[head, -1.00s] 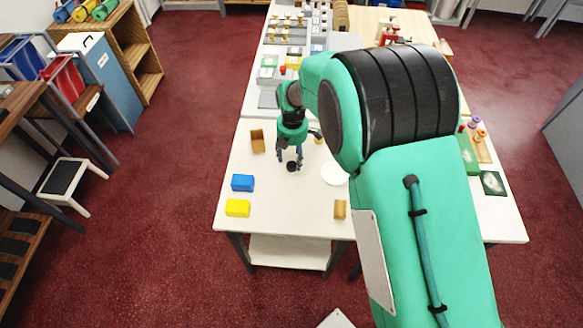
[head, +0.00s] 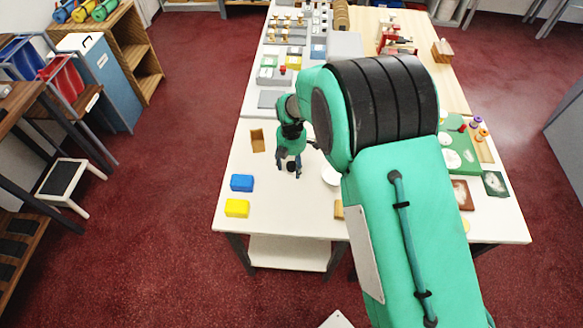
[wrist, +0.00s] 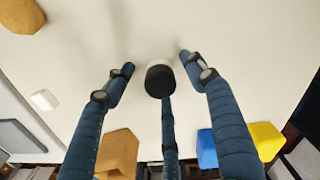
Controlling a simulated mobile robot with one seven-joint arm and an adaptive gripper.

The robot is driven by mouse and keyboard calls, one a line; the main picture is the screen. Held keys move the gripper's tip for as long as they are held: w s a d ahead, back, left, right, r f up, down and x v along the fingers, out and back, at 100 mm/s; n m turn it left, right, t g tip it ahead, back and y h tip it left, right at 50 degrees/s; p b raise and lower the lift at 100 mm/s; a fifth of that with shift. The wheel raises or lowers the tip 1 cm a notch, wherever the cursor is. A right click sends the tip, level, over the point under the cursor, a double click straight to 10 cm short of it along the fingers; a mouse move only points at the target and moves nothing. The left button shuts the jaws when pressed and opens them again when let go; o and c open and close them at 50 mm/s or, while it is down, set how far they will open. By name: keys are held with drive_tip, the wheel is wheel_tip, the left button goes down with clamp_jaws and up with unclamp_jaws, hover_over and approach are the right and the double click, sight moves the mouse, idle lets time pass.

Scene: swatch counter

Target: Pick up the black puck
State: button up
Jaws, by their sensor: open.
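The black puck (head: 291,167) is a small dark round piece on the white table (head: 285,215). My gripper (head: 290,170) is low over it, with fingers on both sides of it. In the wrist view, the black puck (wrist: 159,84) lies between the spread blue fingers of my gripper (wrist: 156,62), with clear gaps to the left and right fingers. The middle finger's tip overlaps the puck's near edge in the picture; I cannot tell if they touch. A pale grey-white part shows at the puck's far side. The gripper is open and holds nothing.
A blue block (head: 242,183) and a yellow block (head: 237,208) sit to the left. A tan block (head: 339,209) is partly hidden by my arm.

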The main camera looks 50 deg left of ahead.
sight(291, 164)
drive_tip(key=c, duration=1.2)
drive_tip(key=shift+o, duration=0.2)
drive_tip(key=shift+r, duration=0.15)
drive_tip(key=shift+r, duration=0.6)
wheel_tip(291, 164, up, 2)
drive_tip(key=shift+r+p, duration=0.15)
drive_tip(key=shift+p, duration=0.35)
drive_tip(key=s+d, duration=0.2)
drive_tip(key=d, duration=0.2)
drive_tip(key=s+d+p, duration=0.1)
drive_tip(key=s+d, duration=0.2)
drive_tip(key=d, duration=0.2)
drive_tip(key=s+d+r, duration=0.1)
drive_tip(key=s+d, duration=0.2)
drive_tip(key=d, duration=0.2)
drive_tip(key=shift+r+p, duration=0.1)
drive_tip(key=shift+p, duration=0.3)
drive_tip(key=shift+w, duration=0.1)
